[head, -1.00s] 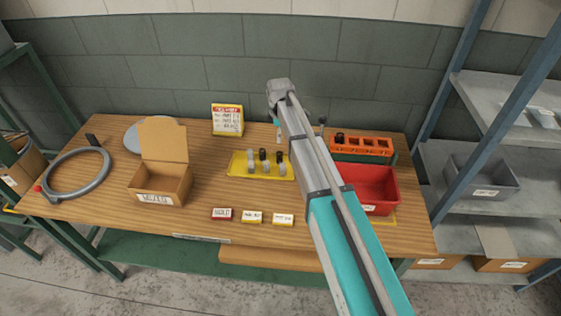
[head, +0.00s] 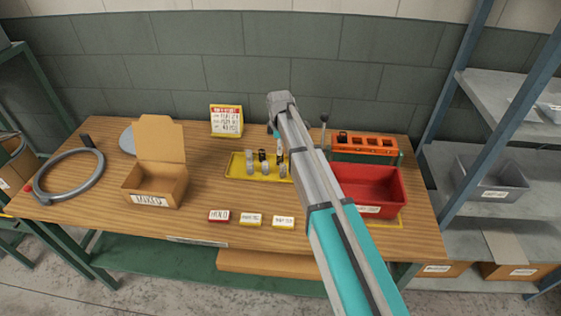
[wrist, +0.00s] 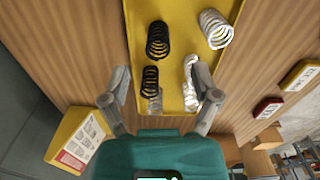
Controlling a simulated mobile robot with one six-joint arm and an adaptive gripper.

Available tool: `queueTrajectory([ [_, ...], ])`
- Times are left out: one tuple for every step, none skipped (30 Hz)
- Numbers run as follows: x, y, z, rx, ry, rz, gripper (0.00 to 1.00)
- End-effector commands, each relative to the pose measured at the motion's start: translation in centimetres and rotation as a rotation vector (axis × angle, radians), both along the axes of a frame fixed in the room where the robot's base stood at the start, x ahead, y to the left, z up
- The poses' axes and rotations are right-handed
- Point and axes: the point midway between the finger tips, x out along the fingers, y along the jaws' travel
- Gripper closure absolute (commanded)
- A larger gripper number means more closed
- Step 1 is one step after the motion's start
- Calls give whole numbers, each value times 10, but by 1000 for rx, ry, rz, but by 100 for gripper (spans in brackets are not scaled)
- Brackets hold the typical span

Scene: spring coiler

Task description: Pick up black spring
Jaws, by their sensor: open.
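Black springs stand on the yellow tray (head: 237,168). In the wrist view one black spring (wrist: 150,82) is near, between the open fingers and closer to the left one. Another black spring (wrist: 158,38) is farther up the tray. Silver springs (wrist: 215,28) stand beside them, one of them (wrist: 190,75) close to the right finger. My gripper (wrist: 160,84) is open and empty above the tray. In the head view a black spring (head: 262,155) shows on the tray, while my arm hides the tray's right part.
An orange rack (head: 377,143) and a red bin (head: 385,181) stand right of my arm. A cardboard box (head: 152,199) is on the left, with a grey hose ring (head: 95,180) beyond it. A sign (head: 227,133) stands behind the tray, and small labels (head: 252,219) lie in front.

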Motion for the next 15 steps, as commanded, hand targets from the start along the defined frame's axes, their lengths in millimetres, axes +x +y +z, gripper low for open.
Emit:
queueTrajectory([
  [0, 0, 0, 0, 0, 0, 21],
  [0, 0, 0, 0, 0, 0, 21],
  [0, 0, 0, 0, 0, 0, 21],
  [0, 0, 0, 0, 0, 0, 21],
  [0, 0, 0, 0, 0, 0, 21],
  [0, 0, 0, 0, 0, 0, 21],
  [0, 0, 0, 0, 0, 0, 21],
  [0, 0, 0, 0, 0, 0, 21],
  [0, 0, -1, 0, 0, 0, 21],
  [0, 0, -1, 0, 0, 0, 21],
  [0, 0, -2, 0, 0, 0, 21],
  [0, 0, -4, 0, 0, 0, 21],
  [0, 0, -5, 0, 0, 0, 21],
  [1, 0, -7, 0, 0, 0, 21],
  [1, 0, -9, 0, 0, 0, 21],
])
